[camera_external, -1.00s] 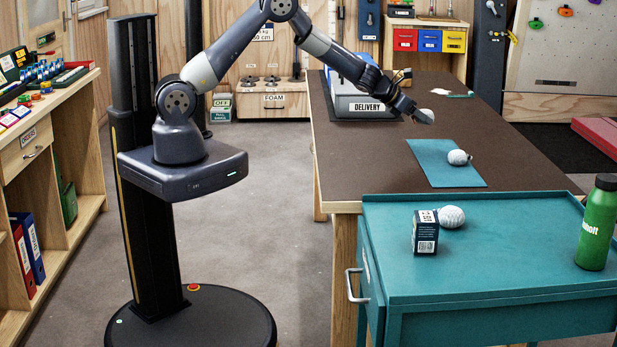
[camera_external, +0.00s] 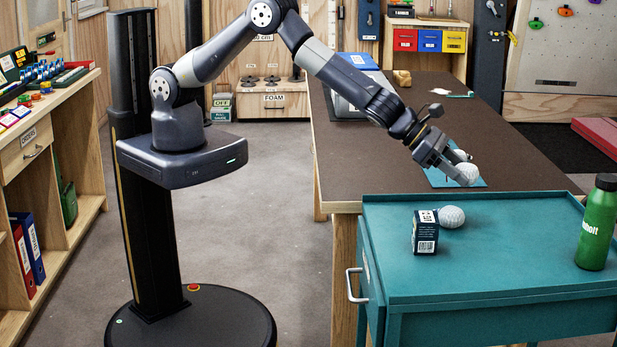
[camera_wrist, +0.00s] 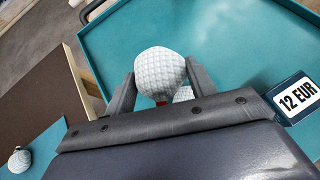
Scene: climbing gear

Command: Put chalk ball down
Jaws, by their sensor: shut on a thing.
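My gripper (camera_external: 461,174) is shut on a white, textured chalk ball (camera_external: 468,174). In the wrist view the held ball (camera_wrist: 160,72) sits between the two fingers, with the teal cart top (camera_wrist: 235,45) below. A second white ball (camera_external: 451,217) rests on the cart beside a small dark box (camera_external: 426,236); in the wrist view this ball (camera_wrist: 183,94) is mostly hidden behind the held one. A third ball (camera_external: 459,155) lies on the teal mat (camera_external: 436,179) on the brown table; it also shows at the lower left of the wrist view (camera_wrist: 19,160).
A green bottle (camera_external: 598,225) stands at the cart's right edge. The cart (camera_external: 500,270) has a raised rim and clear room between box and bottle. A delivery bin (camera_external: 352,98) stands farther back on the brown table (camera_external: 360,160).

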